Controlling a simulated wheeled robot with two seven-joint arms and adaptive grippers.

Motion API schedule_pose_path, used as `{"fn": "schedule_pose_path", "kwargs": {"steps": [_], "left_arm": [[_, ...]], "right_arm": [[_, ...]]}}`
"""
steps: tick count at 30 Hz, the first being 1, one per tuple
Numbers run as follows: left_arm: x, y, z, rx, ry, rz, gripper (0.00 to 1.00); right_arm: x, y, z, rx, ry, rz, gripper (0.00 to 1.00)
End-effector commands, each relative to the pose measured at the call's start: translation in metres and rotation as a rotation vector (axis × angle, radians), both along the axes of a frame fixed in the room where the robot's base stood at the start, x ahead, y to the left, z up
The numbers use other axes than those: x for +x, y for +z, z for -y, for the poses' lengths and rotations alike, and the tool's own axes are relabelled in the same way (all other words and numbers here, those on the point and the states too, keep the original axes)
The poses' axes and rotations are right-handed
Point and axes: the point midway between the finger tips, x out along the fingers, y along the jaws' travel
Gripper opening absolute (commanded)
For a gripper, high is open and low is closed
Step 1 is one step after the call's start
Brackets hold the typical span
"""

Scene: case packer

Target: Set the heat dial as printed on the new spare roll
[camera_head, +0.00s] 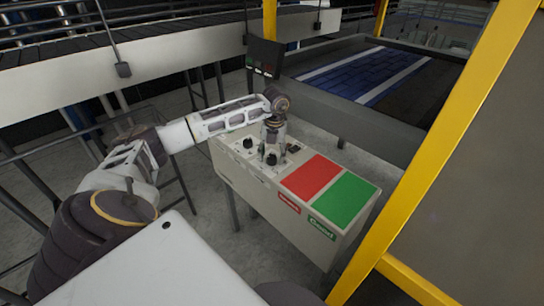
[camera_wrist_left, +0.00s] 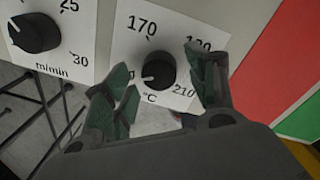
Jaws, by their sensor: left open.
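The heat dial (camera_wrist_left: 158,70) is a black round knob on a white plate marked °C, with 170 and 210 readable; other numbers are partly hidden by my fingers. A pale mark on the knob sits at its lower left. My left gripper (camera_wrist_left: 160,88) is open, its green-padded fingers on either side of the knob; I cannot tell whether they touch it. In the head view my left gripper (camera_head: 271,150) points down at the grey control box (camera_head: 240,185). No spare roll can be made out. My right gripper is out of view.
A m/min dial (camera_wrist_left: 35,33) sits left of the heat dial, and in the head view (camera_head: 248,143). A red panel (camera_head: 313,177) and a green panel (camera_head: 346,201) lie to the right. A yellow post (camera_head: 440,150) and a conveyor (camera_head: 350,75) stand beyond.

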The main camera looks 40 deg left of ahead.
Motion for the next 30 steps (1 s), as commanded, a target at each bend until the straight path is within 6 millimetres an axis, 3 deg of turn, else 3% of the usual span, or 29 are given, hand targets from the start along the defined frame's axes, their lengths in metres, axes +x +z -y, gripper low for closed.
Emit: {"fn": "schedule_pose_path", "kwargs": {"steps": [19, 30], "left_arm": [[0.003, 0.087, 0.004, 0.001, 0.0, 0.003, 0.57], [0.003, 0.111, 0.005, 0.0, 0.0, 0.0, 0.57]], "right_arm": [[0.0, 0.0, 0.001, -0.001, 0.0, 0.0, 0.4], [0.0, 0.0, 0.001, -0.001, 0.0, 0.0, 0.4]]}}
